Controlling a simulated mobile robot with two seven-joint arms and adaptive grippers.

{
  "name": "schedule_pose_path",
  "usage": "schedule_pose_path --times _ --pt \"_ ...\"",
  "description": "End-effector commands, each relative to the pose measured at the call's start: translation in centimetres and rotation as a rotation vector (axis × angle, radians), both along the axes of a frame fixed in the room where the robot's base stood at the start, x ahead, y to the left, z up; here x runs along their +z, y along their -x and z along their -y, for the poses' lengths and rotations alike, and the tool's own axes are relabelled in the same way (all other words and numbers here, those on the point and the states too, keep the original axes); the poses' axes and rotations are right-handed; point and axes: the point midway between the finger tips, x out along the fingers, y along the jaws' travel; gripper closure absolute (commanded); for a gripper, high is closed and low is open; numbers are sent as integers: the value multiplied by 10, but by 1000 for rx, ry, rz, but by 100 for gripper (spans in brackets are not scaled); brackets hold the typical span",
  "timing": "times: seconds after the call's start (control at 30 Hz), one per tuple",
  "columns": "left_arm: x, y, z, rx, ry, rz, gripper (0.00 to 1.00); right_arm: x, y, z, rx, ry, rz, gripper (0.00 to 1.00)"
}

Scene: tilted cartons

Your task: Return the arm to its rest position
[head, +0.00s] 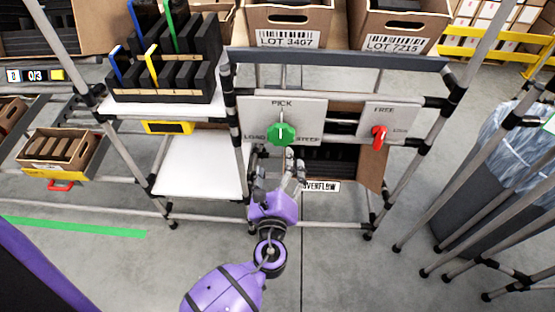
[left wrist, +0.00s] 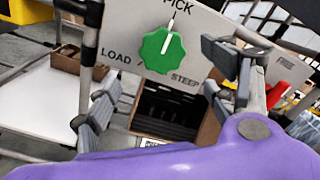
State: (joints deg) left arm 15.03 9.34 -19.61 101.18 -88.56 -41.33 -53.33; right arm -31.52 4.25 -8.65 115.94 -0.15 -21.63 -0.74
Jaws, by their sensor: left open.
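My purple left gripper (head: 279,172) is open and empty. In the head view it is just below the green knob (head: 281,134) on the white panel (head: 255,113). In the left wrist view its two grey fingers stand wide apart. The green knob (left wrist: 162,52) shows beyond and above the gap between them, with clear space around it. The knob's white line points up towards PICK; LOAD and STEEP are lettered at its sides. My right gripper is not in view.
A red switch (head: 379,137) is on the FREE panel to the right. A carton (head: 372,160) labelled overflow sits behind my gripper. A white shelf (head: 200,165) is at left, cartons (head: 290,18) above. A lined bin (head: 490,150) stands right. The floor in front is clear.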

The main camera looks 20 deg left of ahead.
Motion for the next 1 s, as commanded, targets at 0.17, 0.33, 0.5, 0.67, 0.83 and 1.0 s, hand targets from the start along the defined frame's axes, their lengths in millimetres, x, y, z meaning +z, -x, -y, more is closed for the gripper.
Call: schedule_pose_path --times 0.17,0.33,0.5,0.67,0.83,1.0 --pt "0 0 0 0 0 0 23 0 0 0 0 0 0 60" --pt "0 0 0 0 0 0 23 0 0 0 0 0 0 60" --pt "0 0 0 -1 15 4 23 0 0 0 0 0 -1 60" --pt "-17 -3 11 -34 329 -4 23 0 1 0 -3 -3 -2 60" --pt "-62 32 16 28 984 -93 23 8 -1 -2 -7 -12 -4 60" --pt "-97 112 15 248 1641 -157 23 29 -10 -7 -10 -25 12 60"
